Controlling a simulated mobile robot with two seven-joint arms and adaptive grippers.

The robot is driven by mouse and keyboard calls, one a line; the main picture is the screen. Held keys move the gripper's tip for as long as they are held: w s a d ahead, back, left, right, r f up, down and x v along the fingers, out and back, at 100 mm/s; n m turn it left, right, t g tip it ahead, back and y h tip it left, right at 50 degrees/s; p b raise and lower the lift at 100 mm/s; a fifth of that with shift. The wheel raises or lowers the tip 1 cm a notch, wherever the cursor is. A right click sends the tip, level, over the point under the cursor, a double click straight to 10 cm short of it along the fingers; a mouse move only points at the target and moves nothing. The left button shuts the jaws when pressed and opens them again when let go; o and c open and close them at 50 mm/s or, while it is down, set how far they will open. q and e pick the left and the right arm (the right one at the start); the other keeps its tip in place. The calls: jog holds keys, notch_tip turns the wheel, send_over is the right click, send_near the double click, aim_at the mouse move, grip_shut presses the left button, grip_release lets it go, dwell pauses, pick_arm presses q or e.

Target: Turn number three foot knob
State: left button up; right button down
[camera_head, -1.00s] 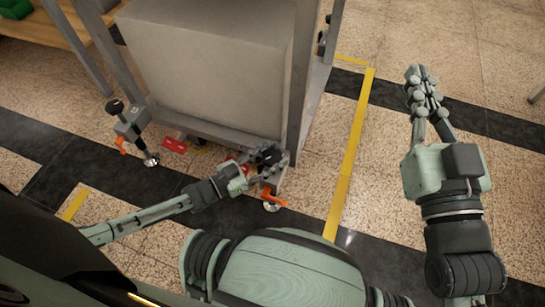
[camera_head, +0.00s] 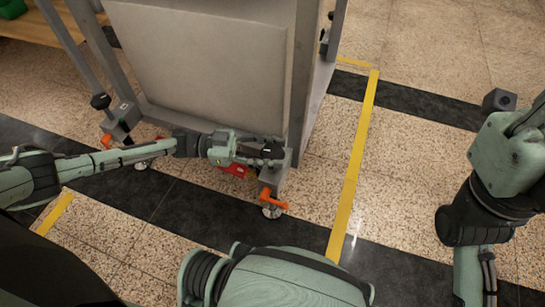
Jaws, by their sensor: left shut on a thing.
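A large grey gantry frame stands in front of me. Its near right foot (camera_head: 272,180) has an orange lever (camera_head: 273,198) and a round metal pad (camera_head: 271,211) on the floor. My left gripper (camera_head: 270,154) reaches in from the left and is shut on the dark knob at the top of this foot; its fingers hide most of the knob. The near left foot (camera_head: 120,122) has a black knob (camera_head: 100,101) on a stem. No number is readable on the feet. My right gripper (camera_head: 535,120) is at the right edge, partly cut off, apart from the frame.
A grey panel (camera_head: 200,60) fills the frame's front above the feet. A red piece (camera_head: 236,170) lies under the frame beside the near right foot. Yellow tape (camera_head: 352,170) runs along the floor to the right. The floor between tape and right arm is clear.

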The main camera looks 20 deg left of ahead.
pick_arm(q)
jog(key=shift+f+m+g+b, duration=0.1)
jog(key=shift+m+g+b, duration=0.8)
jog(key=shift+g, duration=0.4)
jog(key=o, duration=1.2)
jog(key=shift+c, duration=0.2)
jog(key=a, duration=1.2)
jog(key=shift+s, duration=0.3)
